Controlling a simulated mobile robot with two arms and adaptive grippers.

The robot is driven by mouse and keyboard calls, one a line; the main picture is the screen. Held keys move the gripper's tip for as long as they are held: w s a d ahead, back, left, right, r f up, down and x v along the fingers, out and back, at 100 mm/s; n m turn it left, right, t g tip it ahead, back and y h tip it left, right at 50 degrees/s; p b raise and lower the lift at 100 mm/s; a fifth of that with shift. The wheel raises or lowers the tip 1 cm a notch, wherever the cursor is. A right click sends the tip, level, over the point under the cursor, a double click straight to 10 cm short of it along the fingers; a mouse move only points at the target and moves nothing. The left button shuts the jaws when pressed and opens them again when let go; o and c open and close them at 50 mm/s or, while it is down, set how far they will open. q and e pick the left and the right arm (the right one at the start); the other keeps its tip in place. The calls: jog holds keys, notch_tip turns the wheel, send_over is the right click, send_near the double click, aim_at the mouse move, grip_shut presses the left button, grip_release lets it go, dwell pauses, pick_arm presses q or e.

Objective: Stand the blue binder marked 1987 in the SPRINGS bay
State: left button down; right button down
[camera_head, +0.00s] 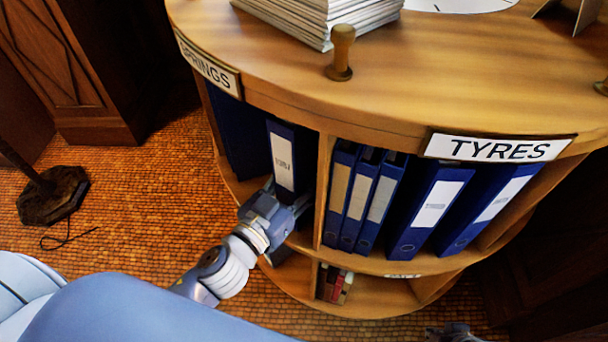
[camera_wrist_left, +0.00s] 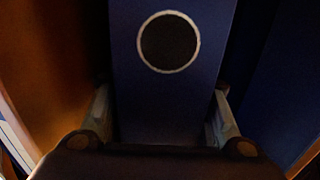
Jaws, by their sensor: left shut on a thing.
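A blue binder (camera_head: 282,155) with a white spine label stands upright in the bay under the SPRINGS sign (camera_head: 207,66) of the round wooden shelf. The dark writing on its label is too small to read surely. My left gripper (camera_head: 283,205) is shut on the lower part of its spine. In the left wrist view the binder's spine (camera_wrist_left: 165,100), with a round finger hole, is between the two fingers (camera_wrist_left: 163,115). The binder's foot is hidden behind the gripper, so I cannot tell whether it rests on the shelf. Part of my right gripper (camera_head: 452,332) shows at the bottom edge.
Another blue binder (camera_head: 232,130) stands left of the held one. A paper stack (camera_head: 318,18) and a wooden knob (camera_head: 341,52) are on top. A dark stand (camera_head: 52,196) is on the floor.

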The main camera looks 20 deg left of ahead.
dwell(0.3)
pick_arm(q)
jog(key=c, duration=0.9)
grip_release()
jog(key=shift+f, duration=0.1)
jog(key=shift+c, duration=0.2)
